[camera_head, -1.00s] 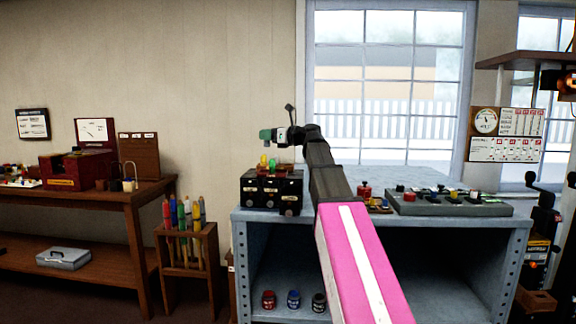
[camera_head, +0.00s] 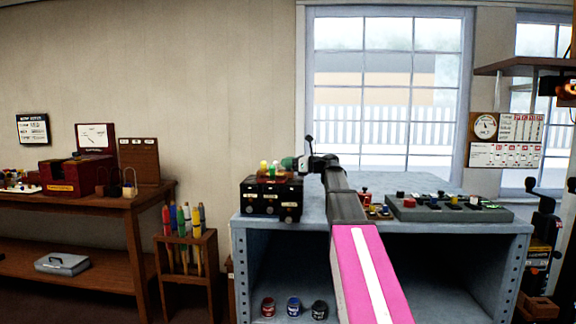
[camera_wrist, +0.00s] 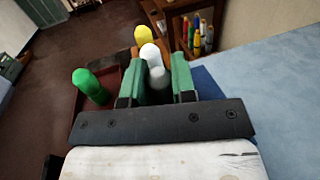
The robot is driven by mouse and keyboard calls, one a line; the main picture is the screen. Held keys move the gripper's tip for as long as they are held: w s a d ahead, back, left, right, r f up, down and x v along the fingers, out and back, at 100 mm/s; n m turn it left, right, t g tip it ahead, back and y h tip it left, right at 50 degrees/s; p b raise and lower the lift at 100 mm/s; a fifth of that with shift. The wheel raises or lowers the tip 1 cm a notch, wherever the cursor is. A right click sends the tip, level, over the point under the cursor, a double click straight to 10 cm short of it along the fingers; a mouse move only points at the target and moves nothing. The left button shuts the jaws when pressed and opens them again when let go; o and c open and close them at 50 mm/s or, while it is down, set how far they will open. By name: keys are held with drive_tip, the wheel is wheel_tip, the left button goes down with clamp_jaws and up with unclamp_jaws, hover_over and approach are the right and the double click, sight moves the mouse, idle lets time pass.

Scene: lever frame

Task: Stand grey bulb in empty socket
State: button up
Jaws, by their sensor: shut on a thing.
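In the head view my gripper (camera_head: 288,163) is low at the right side of the bulb holder, on top of a black box (camera_head: 258,198). The socket under the grey bulb is hidden, so I cannot tell whether the bulb is seated.
The blue-grey bench (camera_head: 425,181) has a grey panel with coloured knobs (camera_head: 450,213) to the right of my arm. A wooden stand of coloured tubes (camera_head: 187,250) is left of the bench. The bench top right of my gripper is clear in the wrist view.

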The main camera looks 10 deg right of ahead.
drive_tip(key=shift+f, duration=0.4)
drive_tip(key=o, duration=0.9)
